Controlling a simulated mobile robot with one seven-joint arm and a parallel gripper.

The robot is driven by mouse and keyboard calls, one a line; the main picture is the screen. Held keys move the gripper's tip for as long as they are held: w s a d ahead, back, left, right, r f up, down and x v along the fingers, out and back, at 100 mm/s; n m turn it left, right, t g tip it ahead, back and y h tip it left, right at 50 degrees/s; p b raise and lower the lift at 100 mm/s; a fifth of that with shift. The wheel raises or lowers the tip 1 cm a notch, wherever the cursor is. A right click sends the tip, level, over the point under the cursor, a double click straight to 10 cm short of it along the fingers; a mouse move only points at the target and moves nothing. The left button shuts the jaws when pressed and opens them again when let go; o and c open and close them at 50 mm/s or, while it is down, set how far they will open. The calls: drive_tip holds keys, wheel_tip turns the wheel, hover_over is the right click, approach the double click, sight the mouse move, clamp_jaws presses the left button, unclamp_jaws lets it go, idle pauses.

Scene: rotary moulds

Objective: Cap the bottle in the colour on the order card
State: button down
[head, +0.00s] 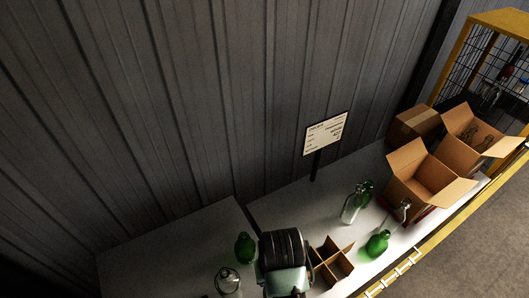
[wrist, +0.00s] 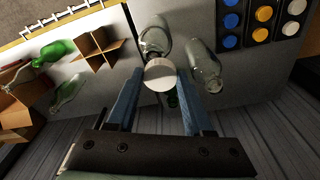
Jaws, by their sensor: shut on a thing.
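In the wrist view my gripper (wrist: 160,78) is shut on a white cap (wrist: 160,75), held between its blue fingers. A clear bottle (wrist: 153,34) shows just beyond the cap; I cannot tell whether they touch. A second clear bottle (wrist: 204,66) stands to its right, and a bit of green glass shows below the cap. In the head view a green bottle (head: 246,248) and a clear bottle (head: 228,282) stand left of my arm, whose fingers are hidden there. The order card (head: 326,133) stands at the back; its print is too small to read.
Cap rows in blue, orange and white (wrist: 293,31) lie at the wrist view's upper right. A cardboard divider (head: 331,262) sits right of my arm. Beyond it are several more clear and green bottles (head: 378,243) and an open carton (head: 422,182). A corrugated wall closes the back.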

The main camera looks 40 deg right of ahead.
drive_tip(key=shift+d+r, duration=0.6)
drive_tip(key=shift+f, duration=0.2)
drive_tip(key=shift+s+f, duration=0.25)
drive_tip(key=shift+f, duration=0.7)
drive_tip(key=shift+w+f, duration=0.1)
drive_tip(key=shift+f, duration=1.15)
drive_tip(key=shift+f, duration=0.75)
unclamp_jaws()
idle(0.5)
drive_tip(key=shift+r, duration=3)
